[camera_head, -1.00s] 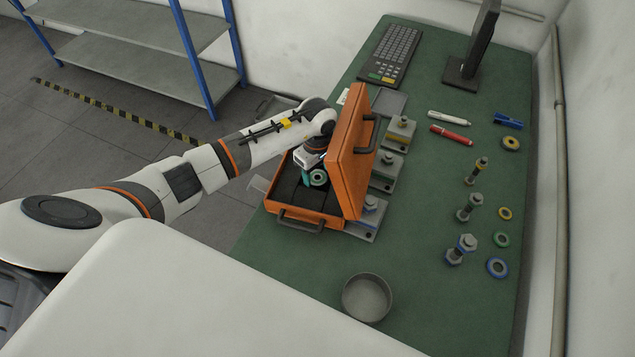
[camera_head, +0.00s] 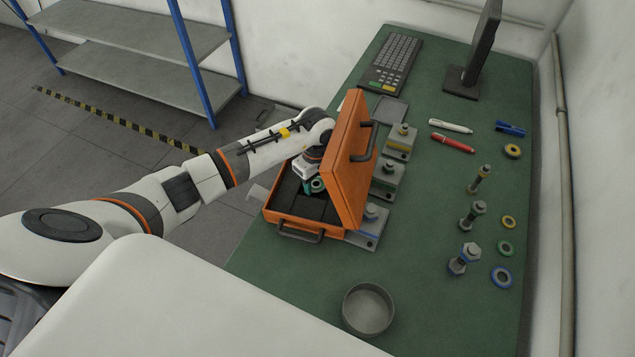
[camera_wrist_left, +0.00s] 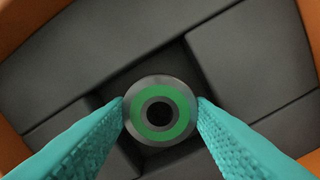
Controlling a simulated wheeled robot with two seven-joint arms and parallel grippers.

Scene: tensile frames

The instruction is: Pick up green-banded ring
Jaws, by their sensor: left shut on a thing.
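The green-banded ring (camera_wrist_left: 159,110) is a grey ring with a green face band and a dark centre hole. In the left wrist view it sits between the two teal fingers of my left gripper (camera_wrist_left: 160,112), which touch it on both sides. My left gripper (camera_head: 312,187) also shows in the head view, pointing down into the open orange case (camera_head: 293,222). The ring shows small at its fingertips (camera_head: 317,186). Dark grey compartment blocks lie below the ring; I cannot tell whether it touches them. My right gripper is in neither view.
The case's raised lid (camera_head: 350,170) stands close right of the gripper. Grey blocks (camera_head: 388,178) stand behind it. Bolts (camera_head: 472,213) and loose rings, one green (camera_head: 505,248), lie at the right. A round grey dish (camera_head: 368,309) is in front. The green table between is clear.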

